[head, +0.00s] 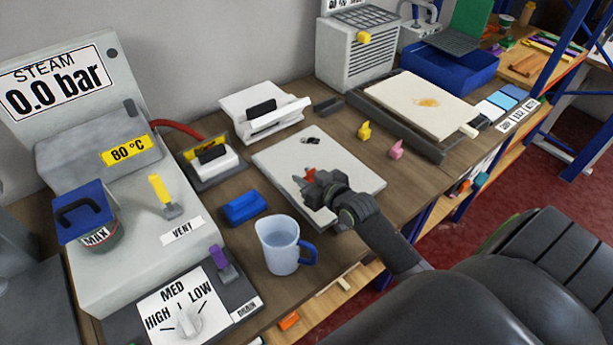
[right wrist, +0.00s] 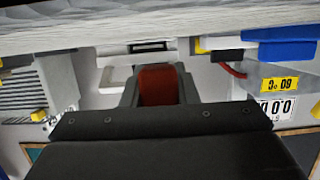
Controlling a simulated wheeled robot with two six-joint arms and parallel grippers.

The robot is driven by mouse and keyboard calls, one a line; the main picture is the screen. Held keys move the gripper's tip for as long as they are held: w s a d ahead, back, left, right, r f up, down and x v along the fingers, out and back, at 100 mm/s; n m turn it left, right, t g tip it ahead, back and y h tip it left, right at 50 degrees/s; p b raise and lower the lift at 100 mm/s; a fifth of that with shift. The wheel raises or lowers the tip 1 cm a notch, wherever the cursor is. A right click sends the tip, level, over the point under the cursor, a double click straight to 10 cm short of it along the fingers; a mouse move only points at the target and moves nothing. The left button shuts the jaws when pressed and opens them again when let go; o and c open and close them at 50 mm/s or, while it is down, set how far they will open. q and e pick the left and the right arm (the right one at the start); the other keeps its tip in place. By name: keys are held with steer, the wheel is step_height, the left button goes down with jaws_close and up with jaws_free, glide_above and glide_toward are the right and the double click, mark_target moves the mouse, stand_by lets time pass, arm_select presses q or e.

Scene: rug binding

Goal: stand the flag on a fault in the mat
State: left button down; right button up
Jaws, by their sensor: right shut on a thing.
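My right gripper (head: 312,181) is shut on the red flag (head: 309,174), above the pale grey board (head: 357,174) in the middle of the bench. In the right wrist view the flag (right wrist: 158,85) is a red block between the fingers. I cannot tell if it touches the board. A small dark mark (head: 311,141) lies on the board, further back than the gripper. A cream mat (head: 408,88) with an orange-yellow stain (head: 429,102) lies on the frame to the right. I cannot tell which of these surfaces is the task's mat. My left gripper is not in view.
A yellow piece (head: 364,131) and a pink piece (head: 397,149) stand between board and mat. A water jug (head: 281,245) and blue block (head: 244,207) stand front left of the board. A white press-like device (head: 264,110) is behind it. The steam unit (head: 90,165) fills the left.

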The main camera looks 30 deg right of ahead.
steer(key=shift+s+f, duration=0.2)
steer(key=shift+f, duration=0.1)
steer(key=o, duration=1)
steer(key=shift+s+f, duration=0.1)
steer(key=shift+f, duration=0.15)
steer(key=shift+r, duration=0.45)
steer(key=shift+s, duration=0.2)
steer(key=v, duration=0.7)
steer(key=r+v, duration=0.1)
steer(key=v, duration=0.3)
